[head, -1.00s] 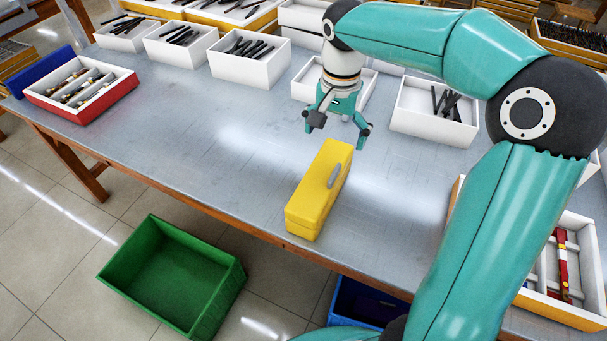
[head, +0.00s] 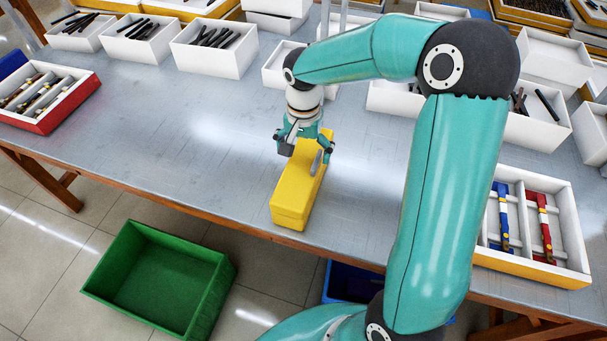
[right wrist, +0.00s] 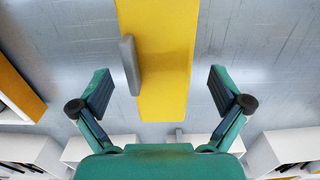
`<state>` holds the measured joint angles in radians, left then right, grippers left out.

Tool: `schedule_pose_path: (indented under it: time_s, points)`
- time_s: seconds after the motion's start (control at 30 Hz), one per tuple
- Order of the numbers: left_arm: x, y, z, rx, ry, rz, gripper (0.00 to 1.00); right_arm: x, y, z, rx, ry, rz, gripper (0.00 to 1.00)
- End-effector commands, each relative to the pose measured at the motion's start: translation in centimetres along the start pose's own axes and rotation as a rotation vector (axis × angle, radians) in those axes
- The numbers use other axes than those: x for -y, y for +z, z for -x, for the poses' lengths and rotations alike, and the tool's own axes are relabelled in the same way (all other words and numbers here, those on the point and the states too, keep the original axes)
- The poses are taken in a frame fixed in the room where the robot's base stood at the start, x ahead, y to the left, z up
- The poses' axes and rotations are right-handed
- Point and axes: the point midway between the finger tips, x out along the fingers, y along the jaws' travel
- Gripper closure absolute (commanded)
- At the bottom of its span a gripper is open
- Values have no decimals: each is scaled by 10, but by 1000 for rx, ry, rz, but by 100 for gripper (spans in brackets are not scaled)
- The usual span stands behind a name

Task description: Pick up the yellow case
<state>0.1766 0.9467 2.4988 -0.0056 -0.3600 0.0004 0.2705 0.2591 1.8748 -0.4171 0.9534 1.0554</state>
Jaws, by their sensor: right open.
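In the right wrist view the yellow case (right wrist: 162,60) runs between the two open fingers of my right gripper (right wrist: 160,92), with clear gaps on both sides. The grey handle (right wrist: 130,65) shows left of the middle there. I see no contact. My left gripper is not in view.
White boxes with dark parts (head: 213,48) line the back of the table. A green bin (head: 160,275) stands on the floor in front.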

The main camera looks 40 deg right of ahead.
Motion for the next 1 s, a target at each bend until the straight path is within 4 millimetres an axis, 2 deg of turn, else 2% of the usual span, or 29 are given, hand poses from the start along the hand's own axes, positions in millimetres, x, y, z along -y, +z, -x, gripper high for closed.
schedule_pose_path:
  time_s: [0.4,0.67,1.0]
  points:
    - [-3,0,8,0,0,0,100,0,-2,-48,2,2,1,0]
    - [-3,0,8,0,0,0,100,1,-2,-51,0,0,0,0]
    - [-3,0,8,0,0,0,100,1,-2,-51,0,0,0,55]
